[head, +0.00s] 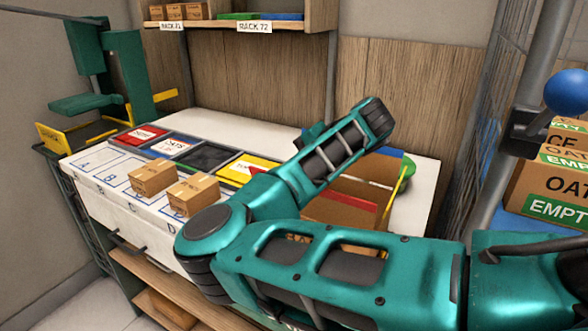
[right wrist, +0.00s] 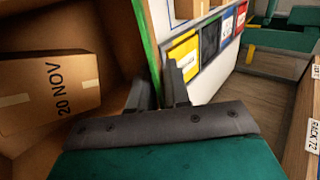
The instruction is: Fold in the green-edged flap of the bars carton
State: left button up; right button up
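The open bars carton (head: 340,208) stands on the right part of the white worktop, partly behind my right arm. A red-edged flap and a blue-edged flap show on it in the head view. In the right wrist view I look into the carton, where a brown box (right wrist: 50,92) marked "20 NOV" lies. The green-edged flap (right wrist: 146,45) stands up at the carton's side and runs down to my right gripper (right wrist: 157,76). The dark fingers are on either side of its edge with a small gap. I cannot tell whether they grip it. My left gripper is out of view.
Two small brown boxes (head: 153,176) sit on the worktop (head: 230,125) left of my arm. Coloured trays (head: 205,157) lie behind them. A shelf rack (head: 232,24) is at the back. A wire mesh and stacked cartons (head: 553,180) stand at the right.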

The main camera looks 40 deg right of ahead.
jog(key=shift+o, duration=0.9)
jog(key=p+v, duration=0.2)
jog(key=v, duration=1.1)
jog(key=shift+p, duration=0.4)
jog(key=shift+w+d, duration=0.1)
jog(key=shift+w, duration=0.1)
